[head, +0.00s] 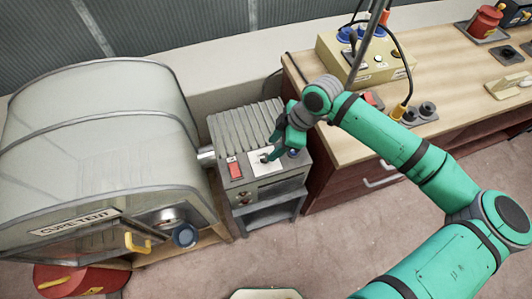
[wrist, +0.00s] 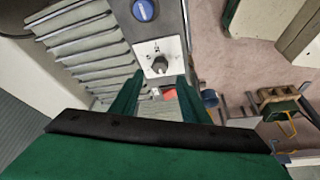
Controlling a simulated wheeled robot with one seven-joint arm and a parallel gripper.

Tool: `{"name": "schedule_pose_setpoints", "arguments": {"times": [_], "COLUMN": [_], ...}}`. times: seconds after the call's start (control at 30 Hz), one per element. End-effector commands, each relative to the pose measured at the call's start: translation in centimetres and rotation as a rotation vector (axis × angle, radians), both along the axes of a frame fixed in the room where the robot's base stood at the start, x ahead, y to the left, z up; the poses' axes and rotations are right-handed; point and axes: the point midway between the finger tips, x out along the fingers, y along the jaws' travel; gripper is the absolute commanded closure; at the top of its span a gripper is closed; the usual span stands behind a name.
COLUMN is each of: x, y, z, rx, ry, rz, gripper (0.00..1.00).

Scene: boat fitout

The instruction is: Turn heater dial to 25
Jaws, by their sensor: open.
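The heater (head: 240,128) is a grey ribbed box beside the cure tent. Its dial (wrist: 159,65) is a small dark grey knob on a white plate (wrist: 152,48); the plate also shows in the head view, partly behind my gripper. The scale marks are too small to read, so I cannot tell the setting. My gripper (head: 268,157) is over the dial plate, pointing down. In the wrist view its two green fingers (wrist: 156,88) are apart, with the dial just beyond the tips and roughly between them. I cannot tell whether they touch the dial.
A red rocker switch (head: 235,170) and a blue button (wrist: 143,10) flank the dial plate. The cure tent (head: 100,140) stands close on the left. A wooden workbench (head: 440,90) with a yellow control box (head: 370,62) is on the right. Carpeted floor (head: 330,240) is clear in front.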

Motion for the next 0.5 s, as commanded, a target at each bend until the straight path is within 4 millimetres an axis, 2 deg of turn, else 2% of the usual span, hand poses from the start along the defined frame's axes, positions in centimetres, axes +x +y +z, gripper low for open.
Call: {"name": "schedule_pose_setpoints", "arguments": {"times": [0.2,0.5], "x": [0.1,0.2], "y": [1.4,2.4], "z": [-3.5,-5.7], "rx": [0.001,0.001], "ry": [0.000,-0.001], "rz": [-0.001,0.000], "gripper": [0.58,0.58]}}
